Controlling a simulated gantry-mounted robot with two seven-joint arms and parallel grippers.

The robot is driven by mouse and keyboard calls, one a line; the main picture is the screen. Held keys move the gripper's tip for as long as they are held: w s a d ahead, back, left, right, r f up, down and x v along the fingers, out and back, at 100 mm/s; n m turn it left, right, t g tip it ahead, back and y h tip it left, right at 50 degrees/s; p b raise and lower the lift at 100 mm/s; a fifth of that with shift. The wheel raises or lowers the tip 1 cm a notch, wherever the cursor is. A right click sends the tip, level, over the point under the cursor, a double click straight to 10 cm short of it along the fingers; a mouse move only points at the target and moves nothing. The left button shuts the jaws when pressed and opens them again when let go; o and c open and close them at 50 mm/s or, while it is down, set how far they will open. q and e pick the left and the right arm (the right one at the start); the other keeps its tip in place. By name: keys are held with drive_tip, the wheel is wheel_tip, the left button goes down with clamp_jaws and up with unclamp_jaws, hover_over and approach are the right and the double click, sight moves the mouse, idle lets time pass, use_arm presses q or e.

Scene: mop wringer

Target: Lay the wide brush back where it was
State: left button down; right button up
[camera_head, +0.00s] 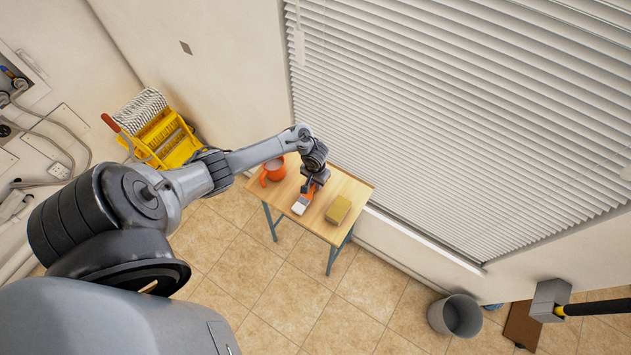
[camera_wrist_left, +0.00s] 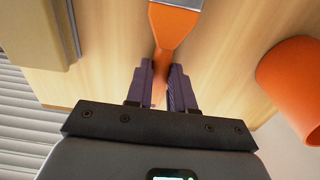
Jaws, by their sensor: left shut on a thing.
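The wide brush (camera_head: 299,208) has an orange handle and a pale, flat head. It is over the small wooden table (camera_head: 345,185), its head toward the table's front edge. My left gripper (camera_head: 309,186) is shut on its handle. In the left wrist view the orange brush (camera_wrist_left: 172,30) runs up from between the fingers of my left gripper (camera_wrist_left: 161,85), close above the wood. I cannot tell whether the brush touches the tabletop. My right gripper is not in view.
An orange mug (camera_head: 273,170) stands left of the brush and a tan block (camera_head: 338,210) lies right of it. A yellow mop wringer (camera_head: 165,138) is by the wall at the left. A grey bin (camera_head: 456,315) stands on the floor. Window blinds (camera_head: 450,120) rise behind the table.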

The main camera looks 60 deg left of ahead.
use_arm(q)
drive_tip(key=c, duration=0.9)
unclamp_jaws()
wheel_tip(320, 180, up, 11)
drive_tip(key=p, duration=0.3)
drive_tip(key=shift+f+p, duration=0.15)
drive_tip(key=shift+p, duration=0.2)
drive_tip(key=shift+s, duration=0.15)
